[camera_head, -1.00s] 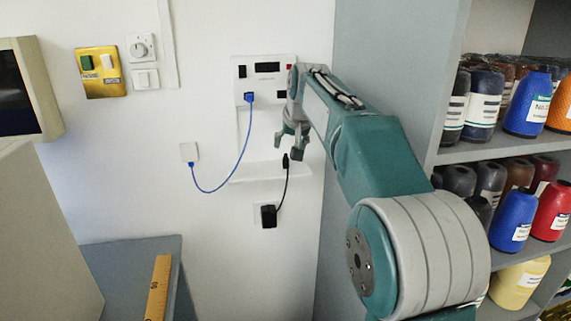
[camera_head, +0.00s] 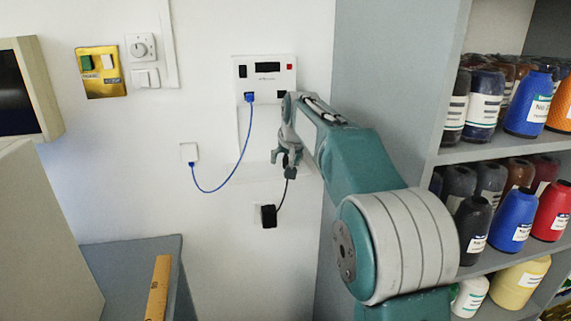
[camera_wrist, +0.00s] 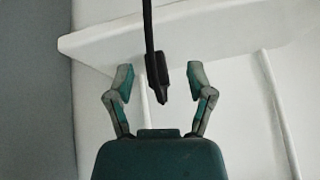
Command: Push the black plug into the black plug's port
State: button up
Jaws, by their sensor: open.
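My gripper (camera_head: 287,163) is open in front of the wall ledge, below the white wall panel (camera_head: 288,72). In the wrist view my gripper (camera_wrist: 159,72) has its two fingers on either side of the black plug (camera_wrist: 160,78), with a gap visible on each side. The plug is on a black cord that leaves the top of that picture. A dark opening (camera_head: 281,94) at the panel's lower right, partly beside my arm, looks like the black plug's port.
A blue plug (camera_head: 250,97) sits in the panel, its blue cord looping to a white wall box (camera_head: 189,152). The black cord runs down to a black adapter (camera_head: 268,216). Shelves with bottles (camera_head: 516,220) stand at the right. A ledge (camera_wrist: 100,42) lies behind the plug.

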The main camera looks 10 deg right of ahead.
grip_shut()
dwell(0.3)
jog(key=shift+r, duration=0.5)
notch_tip(320, 180, up, 2)
jog(key=shift+r, duration=0.25)
jog(key=s+r, duration=0.9)
jog(key=s, duration=0.5)
jog(key=shift+d+r, duration=0.3)
jog(key=shift+d, duration=0.05)
jog(key=shift+w, duration=0.1)
